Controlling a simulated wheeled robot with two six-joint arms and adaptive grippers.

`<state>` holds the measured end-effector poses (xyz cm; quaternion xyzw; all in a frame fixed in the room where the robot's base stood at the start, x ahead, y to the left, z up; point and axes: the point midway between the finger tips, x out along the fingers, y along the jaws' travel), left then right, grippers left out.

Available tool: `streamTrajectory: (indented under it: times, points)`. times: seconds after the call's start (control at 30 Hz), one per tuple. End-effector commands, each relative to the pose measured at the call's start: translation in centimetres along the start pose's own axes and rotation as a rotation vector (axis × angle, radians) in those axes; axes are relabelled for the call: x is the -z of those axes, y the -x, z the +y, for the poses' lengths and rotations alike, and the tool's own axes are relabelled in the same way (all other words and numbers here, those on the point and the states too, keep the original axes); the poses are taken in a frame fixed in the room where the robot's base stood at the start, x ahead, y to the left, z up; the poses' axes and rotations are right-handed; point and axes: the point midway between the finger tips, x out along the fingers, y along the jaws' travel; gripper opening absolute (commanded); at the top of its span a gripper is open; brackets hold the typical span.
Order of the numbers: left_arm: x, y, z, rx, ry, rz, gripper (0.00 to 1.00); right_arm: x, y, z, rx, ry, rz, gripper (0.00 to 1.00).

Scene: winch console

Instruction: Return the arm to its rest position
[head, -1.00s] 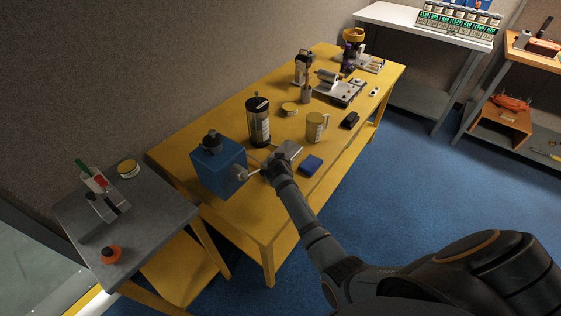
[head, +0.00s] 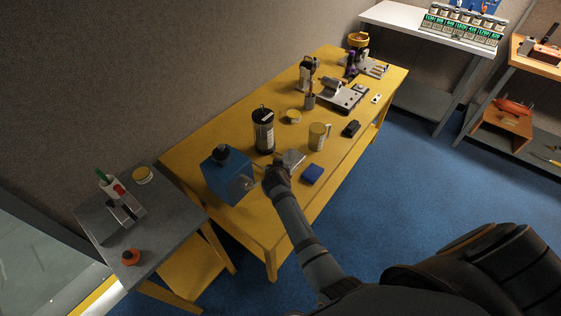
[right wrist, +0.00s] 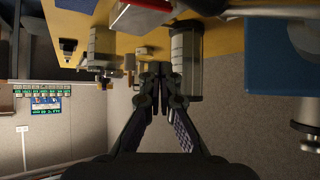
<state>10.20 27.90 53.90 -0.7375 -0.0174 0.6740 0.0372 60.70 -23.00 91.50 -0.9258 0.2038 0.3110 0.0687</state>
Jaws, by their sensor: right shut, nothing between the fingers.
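My right arm reaches from the lower right over the yellow bench (head: 262,225) in the head view. Its gripper (head: 268,168) is over the front of the bench, just right of the blue box (head: 222,172). In the right wrist view the right gripper's fingers (right wrist: 160,72) are together with nothing between them. The blue box also shows at the upper right of the wrist view (right wrist: 280,55). A grey metal plate-like thing (head: 294,158) lies by the gripper, partly hidden. I cannot tell whether the gripper touches anything. My left gripper is not in view.
A grey side table (head: 160,225) is at the left. Blue floor in front of the bench is open.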

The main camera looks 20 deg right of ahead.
Motion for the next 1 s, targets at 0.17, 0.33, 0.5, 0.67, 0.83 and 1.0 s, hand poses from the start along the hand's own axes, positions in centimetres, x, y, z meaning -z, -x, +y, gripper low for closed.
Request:
streamTrajectory:
  times: [0.17,0.33,0.5,0.67,0.83,1.0]
  points:
    - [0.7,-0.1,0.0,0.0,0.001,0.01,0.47,-0.1,-0.1,0.0,0.0,0.0,0.0,0.0]
    - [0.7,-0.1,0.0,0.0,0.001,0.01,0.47,0.0,-0.1,0.0,0.0,0.0,0.0,0.0]
    - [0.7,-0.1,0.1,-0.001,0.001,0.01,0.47,-0.7,0.4,1.4,-0.016,0.009,-0.022,0.0]
    - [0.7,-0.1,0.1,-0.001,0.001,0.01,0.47,-4.3,4.7,7.6,-0.054,0.074,-0.168,0.0]
    - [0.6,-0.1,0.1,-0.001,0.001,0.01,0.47,-7.4,10.5,11.1,-0.011,0.183,-0.323,0.0]
    - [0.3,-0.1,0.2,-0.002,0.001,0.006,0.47,-9.4,15.8,12.4,0.065,0.292,-0.434,0.0]
